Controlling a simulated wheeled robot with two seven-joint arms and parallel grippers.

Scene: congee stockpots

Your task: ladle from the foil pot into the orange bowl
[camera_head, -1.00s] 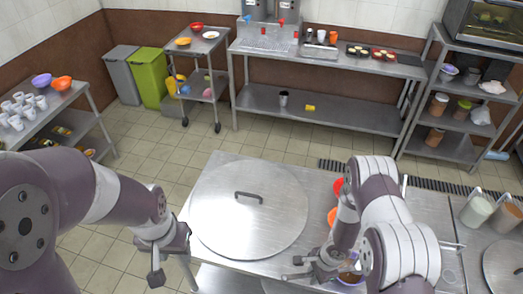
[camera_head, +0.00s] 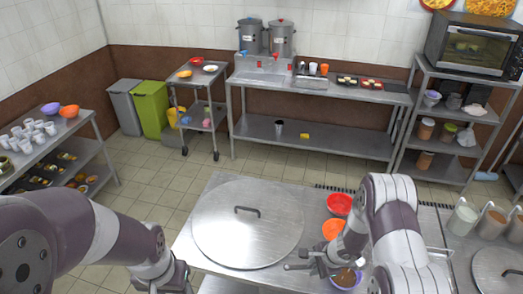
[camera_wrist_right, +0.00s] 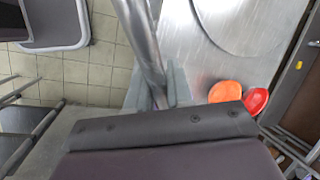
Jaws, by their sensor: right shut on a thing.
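The orange bowl (camera_head: 333,229) stands on the steel worktop, right of a big round lid, and also shows in the right wrist view (camera_wrist_right: 225,91). My right gripper (camera_head: 306,266) is low in the head view, in front of and left of the orange bowl. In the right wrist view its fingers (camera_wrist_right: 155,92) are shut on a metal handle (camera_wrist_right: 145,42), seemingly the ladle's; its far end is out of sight. My left gripper (camera_head: 174,279) is at the bottom edge, partly cut off, and its jaws are unclear. I cannot tell which vessel is the foil pot.
A red bowl (camera_head: 339,204) stands behind the orange one. A purple bowl (camera_head: 341,285) with brown contents is beside my right gripper. The large round lid (camera_head: 247,240) fills the worktop's middle. Containers with handles (camera_head: 462,216) stand at right.

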